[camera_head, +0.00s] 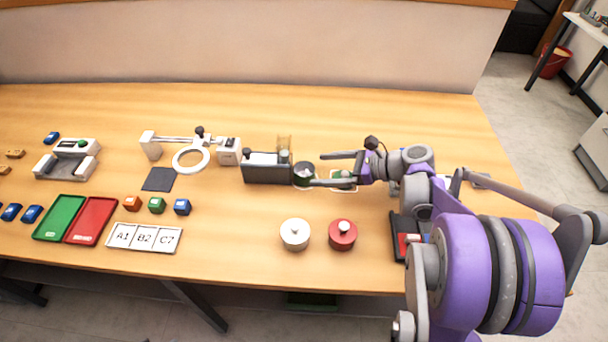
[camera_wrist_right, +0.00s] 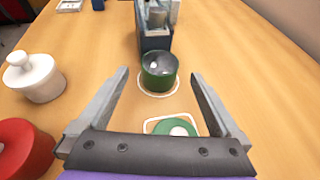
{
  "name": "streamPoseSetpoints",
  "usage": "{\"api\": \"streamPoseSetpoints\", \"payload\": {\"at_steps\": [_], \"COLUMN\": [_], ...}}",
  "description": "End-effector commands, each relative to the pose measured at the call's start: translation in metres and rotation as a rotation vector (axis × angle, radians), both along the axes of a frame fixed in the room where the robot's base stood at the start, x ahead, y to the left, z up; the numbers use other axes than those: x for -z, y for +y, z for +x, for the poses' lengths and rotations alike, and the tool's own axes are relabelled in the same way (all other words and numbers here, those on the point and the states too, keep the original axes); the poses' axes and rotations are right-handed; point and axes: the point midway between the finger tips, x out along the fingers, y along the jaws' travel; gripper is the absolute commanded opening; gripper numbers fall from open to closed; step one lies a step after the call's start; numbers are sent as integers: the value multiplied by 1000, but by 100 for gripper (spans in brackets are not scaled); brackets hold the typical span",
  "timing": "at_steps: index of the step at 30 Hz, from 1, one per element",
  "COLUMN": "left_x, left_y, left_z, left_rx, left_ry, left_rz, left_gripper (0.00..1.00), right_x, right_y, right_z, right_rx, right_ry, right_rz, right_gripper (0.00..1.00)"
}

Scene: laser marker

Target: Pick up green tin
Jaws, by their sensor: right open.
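The green tin (camera_wrist_right: 158,75) is a short round can with a dark, glossy top, standing upright inside a white ring on the table. In the head view the tin (camera_head: 303,172) shows mostly its dark round top. My right gripper (camera_head: 318,169) is open and empty, low over the table, with its fingertips just short of the tin, one towards each side of it. A green lid with a white knob (camera_wrist_right: 178,130) lies in a white outline between the fingers, nearer the palm. My left gripper is not in view.
A dark grey device (camera_head: 262,175) stands right behind the tin. A white lidded tin (camera_head: 294,236) and a red one (camera_head: 342,238) stand nearer the table's front edge. A magnifier (camera_head: 190,160) and red and green trays (camera_head: 88,222) are further left.

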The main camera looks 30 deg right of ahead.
Motion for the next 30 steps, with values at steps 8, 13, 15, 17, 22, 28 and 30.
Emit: {"api": "streamPoseSetpoints", "payload": {"at_steps": [8,13,15,17,22,28,30], "left_x": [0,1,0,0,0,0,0], "left_y": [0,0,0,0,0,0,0], "left_z": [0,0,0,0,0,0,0], "left_rx": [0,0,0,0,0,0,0], "left_ry": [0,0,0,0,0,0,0], "left_rz": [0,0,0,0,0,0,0], "left_gripper": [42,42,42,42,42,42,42], "right_x": [12,14,13,13,13,13,13], "right_y": [27,30,29,29,29,29,29], "right_z": [27,30,30,30,30,30,30], "right_rx": [-4,-1,-1,-1,-1,-1,-1], "right_ry": [0,0,0,0,0,0,0], "right_rz": [0,0,0,0,0,0,0], "right_gripper": [100,100,100,100,69,33,21]}}
